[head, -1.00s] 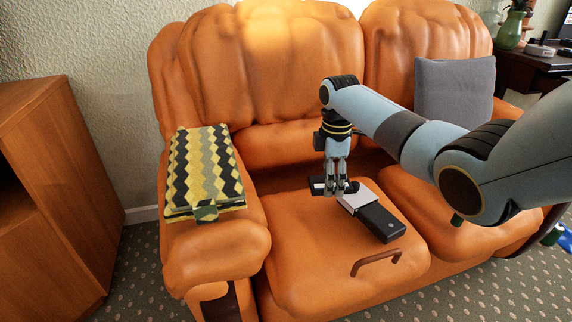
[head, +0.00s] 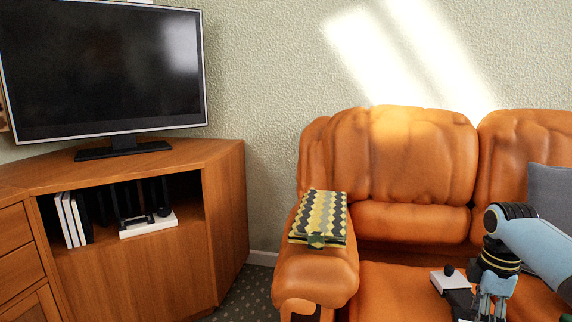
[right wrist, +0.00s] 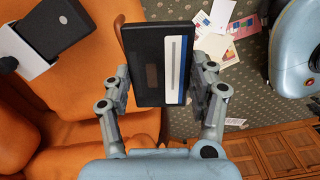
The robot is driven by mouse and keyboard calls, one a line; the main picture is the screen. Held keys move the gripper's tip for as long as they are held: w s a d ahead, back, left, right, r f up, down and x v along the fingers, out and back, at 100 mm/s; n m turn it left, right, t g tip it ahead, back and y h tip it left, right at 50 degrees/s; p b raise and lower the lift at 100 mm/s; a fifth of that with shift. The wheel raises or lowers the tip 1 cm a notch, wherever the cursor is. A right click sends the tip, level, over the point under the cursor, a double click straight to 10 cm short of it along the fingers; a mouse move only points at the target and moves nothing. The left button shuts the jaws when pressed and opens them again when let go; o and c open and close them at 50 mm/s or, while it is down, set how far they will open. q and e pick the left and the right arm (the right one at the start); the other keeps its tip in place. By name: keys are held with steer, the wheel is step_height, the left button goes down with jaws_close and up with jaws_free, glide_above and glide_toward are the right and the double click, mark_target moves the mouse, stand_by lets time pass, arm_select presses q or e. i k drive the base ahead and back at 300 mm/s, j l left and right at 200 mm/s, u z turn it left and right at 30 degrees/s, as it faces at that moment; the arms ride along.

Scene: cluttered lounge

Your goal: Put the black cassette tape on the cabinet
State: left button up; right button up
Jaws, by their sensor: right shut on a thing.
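The black cassette tape (right wrist: 143,65), with a white and blue label strip, is between the fingers of my right gripper (right wrist: 163,92) in the right wrist view. The gripper is shut on it. In the head view my right gripper (head: 490,308) is at the bottom right, in front of the sofa seat; the tape cannot be made out clearly there. The wooden cabinet (head: 215,165) stands at the left with a television on top, well apart from the gripper. My left gripper is not in view.
The television (head: 110,65) takes up much of the cabinet top; a bare strip shows in front. The cabinet's open shelf holds books (head: 70,218) and a white device (head: 148,224). Papers (right wrist: 220,30) lie on the carpet.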

mark_target(162, 163)
steer(key=k+u, duration=0.15)
steer(key=u, duration=0.3)
steer(key=k+u, duration=0.15)
steer(key=u, duration=0.35)
steer(key=k+j+u, duration=0.1)
steer(key=u, duration=0.35)
steer(key=i+l+u, duration=0.1)
steer(key=i+l, duration=0.2)
steer(key=i+l+u, duration=0.1)
steer(key=i+l, duration=0.2)
steer(key=l, duration=0.15)
steer(key=i+l+u, duration=0.1)
steer(key=i+l, duration=0.2)
steer(key=i+l+u, duration=0.1)
steer(key=i+l, duration=0.15)
steer(key=l, duration=0.25)
